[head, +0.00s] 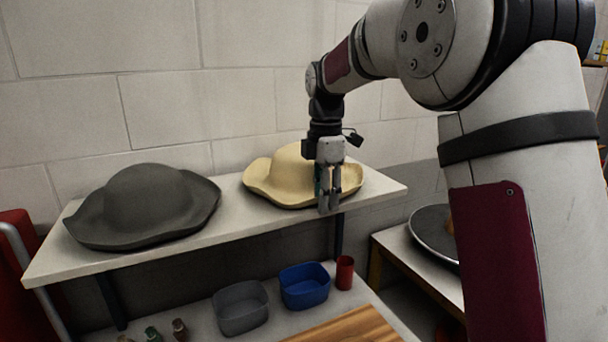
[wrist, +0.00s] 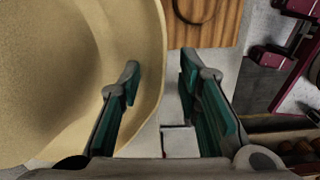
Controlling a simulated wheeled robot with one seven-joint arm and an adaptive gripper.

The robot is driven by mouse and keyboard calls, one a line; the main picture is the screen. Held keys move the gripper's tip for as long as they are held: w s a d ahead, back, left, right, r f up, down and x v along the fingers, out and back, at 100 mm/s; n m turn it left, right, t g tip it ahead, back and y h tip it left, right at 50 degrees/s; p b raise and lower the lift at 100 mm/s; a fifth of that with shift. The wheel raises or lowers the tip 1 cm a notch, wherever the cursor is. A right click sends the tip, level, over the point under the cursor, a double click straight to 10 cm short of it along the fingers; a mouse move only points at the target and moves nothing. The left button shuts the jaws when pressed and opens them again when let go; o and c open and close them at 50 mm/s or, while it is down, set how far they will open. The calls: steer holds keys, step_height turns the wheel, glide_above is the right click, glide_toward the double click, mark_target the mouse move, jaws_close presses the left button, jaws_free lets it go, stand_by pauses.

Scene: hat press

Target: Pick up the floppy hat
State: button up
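Two wide-brimmed hats with wavy brims rest on a white shelf (head: 228,228). A dark grey hat (head: 145,200) is at the left, and a pale yellow hat (head: 275,178) is at the right. My gripper (head: 328,207) points down at the front right of the yellow hat and hides part of its brim. In the wrist view, the yellow hat (wrist: 60,70) fills the left side. My gripper (wrist: 160,78) is open there, one finger over the brim and the other beyond its edge. I cannot tell whether either finger touches the hat.
Below the shelf are a grey bin (head: 240,308), a blue bin (head: 304,287), a red cup (head: 345,272) and a wooden board (head: 350,328). A round dark pan (head: 430,232) sits on a side table at the right. A tiled wall stands behind the shelf.

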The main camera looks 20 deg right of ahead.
jaws_close()
steer(key=shift+w+r, duration=0.1)
steer(key=shift+r, duration=0.05)
